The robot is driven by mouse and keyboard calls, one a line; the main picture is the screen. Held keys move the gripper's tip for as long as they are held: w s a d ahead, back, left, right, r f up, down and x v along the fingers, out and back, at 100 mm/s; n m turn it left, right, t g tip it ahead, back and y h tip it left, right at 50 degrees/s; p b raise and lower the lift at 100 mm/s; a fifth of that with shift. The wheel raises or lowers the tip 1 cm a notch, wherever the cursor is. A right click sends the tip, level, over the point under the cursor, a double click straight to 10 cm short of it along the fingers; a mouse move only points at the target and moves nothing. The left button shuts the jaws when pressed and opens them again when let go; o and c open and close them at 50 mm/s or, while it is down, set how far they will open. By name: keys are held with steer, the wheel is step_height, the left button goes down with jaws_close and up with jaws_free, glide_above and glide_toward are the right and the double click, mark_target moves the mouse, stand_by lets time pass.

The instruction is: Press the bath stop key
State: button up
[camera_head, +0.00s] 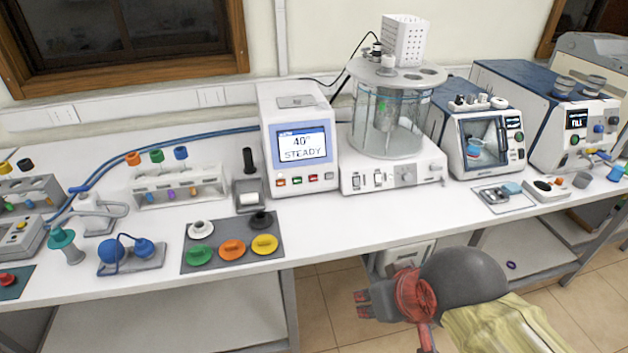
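The bath control unit (297,140) is a white box at the back of the bench. Its blue screen (302,146) reads 40° and STEADY.
A grey mat (190,262) with coloured knobs lies front left of the unit. A small black-and-white device (248,194) stands close to its left side. Blue-topped machines (530,85) stand at right. The bench front before the bath is clear.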

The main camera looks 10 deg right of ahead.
steer(key=c, duration=0.6)
jaws_close()
stand_by(0.8)
